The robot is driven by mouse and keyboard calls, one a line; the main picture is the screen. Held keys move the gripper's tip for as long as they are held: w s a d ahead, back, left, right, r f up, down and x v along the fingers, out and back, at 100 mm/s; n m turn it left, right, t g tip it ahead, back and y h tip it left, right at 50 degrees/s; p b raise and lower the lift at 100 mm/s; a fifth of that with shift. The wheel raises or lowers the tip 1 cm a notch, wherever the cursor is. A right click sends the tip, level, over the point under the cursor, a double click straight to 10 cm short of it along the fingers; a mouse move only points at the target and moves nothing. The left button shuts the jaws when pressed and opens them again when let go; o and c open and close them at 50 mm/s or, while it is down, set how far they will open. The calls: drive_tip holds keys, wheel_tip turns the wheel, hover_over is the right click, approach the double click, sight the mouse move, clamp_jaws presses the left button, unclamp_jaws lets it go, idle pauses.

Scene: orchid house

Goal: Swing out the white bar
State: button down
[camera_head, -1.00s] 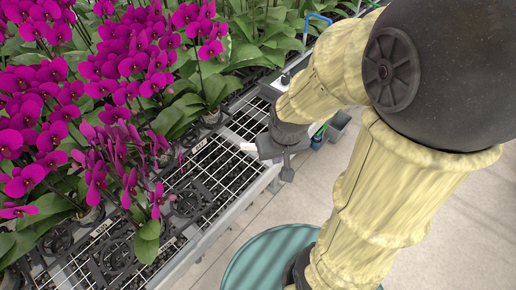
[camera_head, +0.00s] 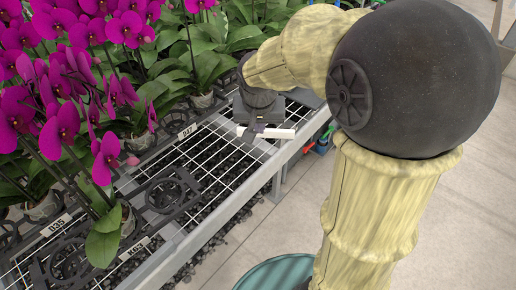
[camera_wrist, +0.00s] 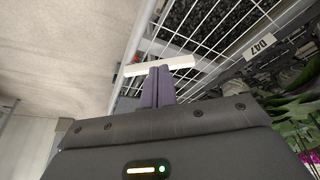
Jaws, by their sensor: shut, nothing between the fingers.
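The white bar (camera_head: 279,133) shows in the head view near the edge of the wire-mesh bench, running roughly left to right. My gripper (camera_head: 252,133) is over the bench at the bar's left part, and its dark fingers cross in front of the bar there. In the wrist view the bar (camera_wrist: 180,63) lies slightly tilted across the fingertips. My gripper (camera_wrist: 160,71) has its two purple-grey fingers pressed together, with nothing between them. The fingertips overlap the bar's near edge; whether they touch it I cannot tell. How the bar is mounted is hidden.
The wire-mesh bench (camera_head: 208,165) has a metal edge rail (camera_head: 222,212). Magenta orchids (camera_head: 60,120) crowd its left side.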

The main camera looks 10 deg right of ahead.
sight(266, 133)
drive_tip(key=shift+w+a+f+m+b, duration=0.2)
drive_tip(key=shift+w+f+m+b, duration=0.1)
drive_tip(key=shift+w+f+b, duration=0.8)
drive_tip(key=shift+s, duration=0.15)
drive_tip(key=b+x, duration=0.3)
drive_tip(key=x, duration=0.7)
drive_tip(key=shift+d+f, duration=0.15)
drive_tip(key=w, duration=0.1)
drive_tip(key=w+d, duration=0.1)
drive_tip(key=shift+w+r, duration=0.2)
drive_tip(key=shift+w, duration=0.2)
drive_tip(key=shift+w+d, duration=0.1)
drive_tip(key=shift+w, duration=0.45)
drive_tip(key=shift+w+d, duration=0.1)
